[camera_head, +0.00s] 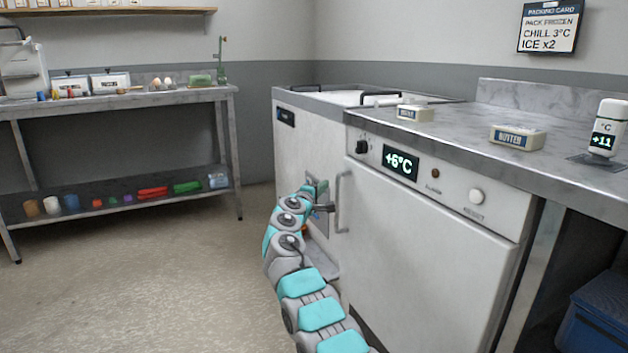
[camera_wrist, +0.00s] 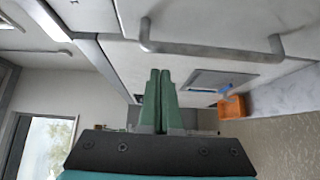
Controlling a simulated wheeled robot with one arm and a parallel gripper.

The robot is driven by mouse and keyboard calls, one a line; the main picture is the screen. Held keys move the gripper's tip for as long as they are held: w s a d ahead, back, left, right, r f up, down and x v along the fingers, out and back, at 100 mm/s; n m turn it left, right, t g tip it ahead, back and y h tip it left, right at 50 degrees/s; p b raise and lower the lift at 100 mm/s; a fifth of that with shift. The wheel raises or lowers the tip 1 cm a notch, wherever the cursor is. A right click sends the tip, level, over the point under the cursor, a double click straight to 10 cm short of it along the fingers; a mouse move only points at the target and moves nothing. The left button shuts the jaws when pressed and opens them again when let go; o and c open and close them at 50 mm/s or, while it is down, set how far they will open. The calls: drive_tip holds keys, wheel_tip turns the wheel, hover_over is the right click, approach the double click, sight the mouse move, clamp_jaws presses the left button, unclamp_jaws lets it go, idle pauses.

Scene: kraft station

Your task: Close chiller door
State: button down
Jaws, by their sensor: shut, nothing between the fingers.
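The chiller door (camera_head: 425,255) is a white front panel under the marble-topped counter. It looks shut or nearly shut against its frame; I cannot tell if a small gap remains. Its grey bar handle (camera_head: 341,202) runs upright along the door's left edge. The handle also shows across the top of the wrist view (camera_wrist: 210,50). My gripper (camera_head: 328,208) is at the handle's left side in the head view. In the wrist view its green fingers (camera_wrist: 159,75) are together and empty, just below the handle. I cannot tell whether they touch it.
A control panel with a +6°C display (camera_head: 400,163) sits above the door. A white chest unit (camera_head: 300,150) stands left of it. Butter packs (camera_head: 517,137) lie on the counter. A blue box (camera_head: 597,315) is at lower right. An orange bin (camera_wrist: 231,107) shows in the wrist view. Floor at left is clear.

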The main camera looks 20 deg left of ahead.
drive_tip(key=w+d+p, duration=0.1)
drive_tip(key=w+p, duration=0.2)
drive_tip(key=shift+d, duration=0.4)
